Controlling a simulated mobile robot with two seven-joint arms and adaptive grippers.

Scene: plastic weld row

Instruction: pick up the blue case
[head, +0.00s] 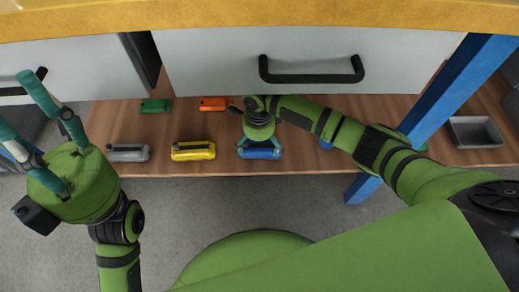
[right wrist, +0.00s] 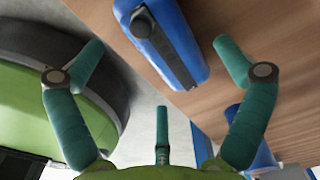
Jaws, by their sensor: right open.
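The blue case (head: 262,153) lies near the front edge of the brown shelf, partly hidden by my right gripper (head: 258,140), which is over it. In the right wrist view the blue case (right wrist: 170,38) has a dark strip and a black round knob. It lies beyond the spread teal fingers of my right gripper (right wrist: 160,62), toward the top between the two side fingers. The fingers are open with nothing held. My left gripper (head: 35,130) is at the far left, off the shelf, with its teal fingers spread and empty.
A yellow case (head: 193,151) and a grey case (head: 128,153) lie left of the blue one. Green (head: 155,106) and orange (head: 213,104) cases lie behind. A drawer front with a black handle (head: 311,77) overhangs the shelf. A blue post (head: 440,100) and grey tray (head: 475,132) are right.

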